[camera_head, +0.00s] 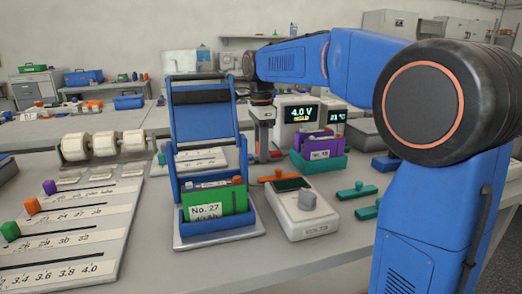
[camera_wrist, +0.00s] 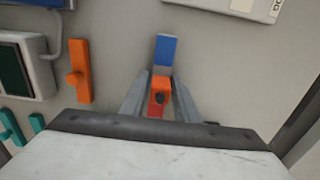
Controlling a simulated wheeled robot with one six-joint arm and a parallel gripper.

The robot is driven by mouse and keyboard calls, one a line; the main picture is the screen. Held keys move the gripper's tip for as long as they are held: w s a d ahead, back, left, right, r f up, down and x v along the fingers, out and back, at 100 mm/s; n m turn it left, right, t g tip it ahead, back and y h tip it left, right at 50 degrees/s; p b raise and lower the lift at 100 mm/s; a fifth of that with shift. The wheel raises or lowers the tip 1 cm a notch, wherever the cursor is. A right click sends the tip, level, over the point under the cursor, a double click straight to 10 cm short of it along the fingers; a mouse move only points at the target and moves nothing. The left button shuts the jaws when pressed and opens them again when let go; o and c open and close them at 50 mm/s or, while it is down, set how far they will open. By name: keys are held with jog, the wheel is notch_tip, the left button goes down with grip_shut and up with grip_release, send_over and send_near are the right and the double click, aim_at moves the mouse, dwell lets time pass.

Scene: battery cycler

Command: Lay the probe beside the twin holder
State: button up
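My gripper (camera_head: 264,156) points down behind the blue rack. In the wrist view its two grey fingers (camera_wrist: 160,88) stand close on either side of a small orange piece with a dark round spot, which I take to be the probe (camera_wrist: 159,92). Its blue end (camera_wrist: 165,50) reaches past the fingertips, and some red shows below. A teal holder (camera_head: 321,163) with purple blocks and a number label stands right of the gripper; it may be the twin holder. The gripper is apart from it. The probe is mostly hidden in the head view.
The blue rack (camera_head: 188,208) holds a green No. 27 pack. Displays (camera_head: 300,113) stand behind. Bare tabletop shows between these things.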

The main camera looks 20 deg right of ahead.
jog(key=shift+o, duration=0.5)
notch_tip(320, 180, up, 12)
jog(key=shift+f, duration=0.15)
jog(key=shift+r, duration=0.3)
